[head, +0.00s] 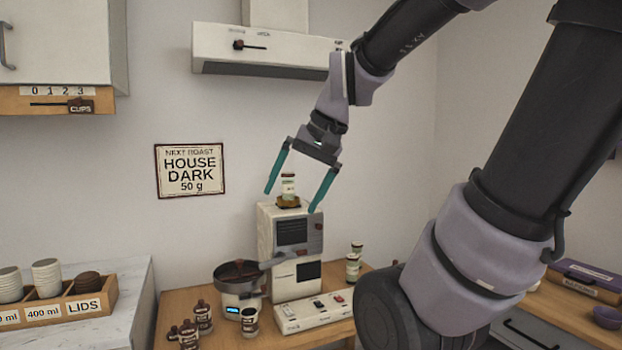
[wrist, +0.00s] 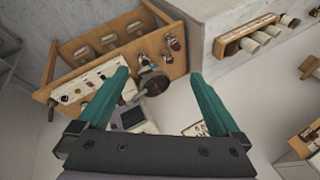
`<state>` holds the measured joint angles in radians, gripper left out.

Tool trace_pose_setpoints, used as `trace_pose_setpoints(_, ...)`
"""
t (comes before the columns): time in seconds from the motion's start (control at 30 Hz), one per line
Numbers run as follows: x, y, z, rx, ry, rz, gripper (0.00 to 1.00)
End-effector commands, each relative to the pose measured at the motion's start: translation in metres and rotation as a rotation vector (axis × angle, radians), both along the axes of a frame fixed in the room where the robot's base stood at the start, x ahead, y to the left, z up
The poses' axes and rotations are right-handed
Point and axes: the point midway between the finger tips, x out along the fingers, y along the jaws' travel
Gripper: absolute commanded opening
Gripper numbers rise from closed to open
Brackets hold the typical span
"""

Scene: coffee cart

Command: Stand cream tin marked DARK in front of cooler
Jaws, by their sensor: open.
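My gripper (head: 290,200) is open and empty, its teal fingers pointing down; it also shows in the wrist view (wrist: 159,76). Brown-and-cream tins stand on the wooden table: one (head: 249,321) beside the scale, others (head: 203,317) further left. More cream tins (head: 353,268) stand right of the machine. I cannot read DARK on any tin. The round dark pan (head: 238,283), seemingly the cooler, sits left of the machine.
The cream machine (head: 291,240) stands on the wooden table (head: 175,305) with a switch panel (head: 312,310) at its foot. A wall sign (head: 190,168) reads "HOUSE DARK 50 g". A cup and lid rack (head: 75,308) is at left. A hood (head: 265,50) hangs above.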

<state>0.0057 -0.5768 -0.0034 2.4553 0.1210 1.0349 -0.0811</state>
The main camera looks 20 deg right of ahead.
Motion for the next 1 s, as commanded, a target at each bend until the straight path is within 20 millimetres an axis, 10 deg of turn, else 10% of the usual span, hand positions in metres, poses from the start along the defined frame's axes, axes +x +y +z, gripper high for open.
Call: trace_pose_setpoints(1.0, -0.016, -0.028, 0.025, -0.142, -0.210, -0.023, 1.00)
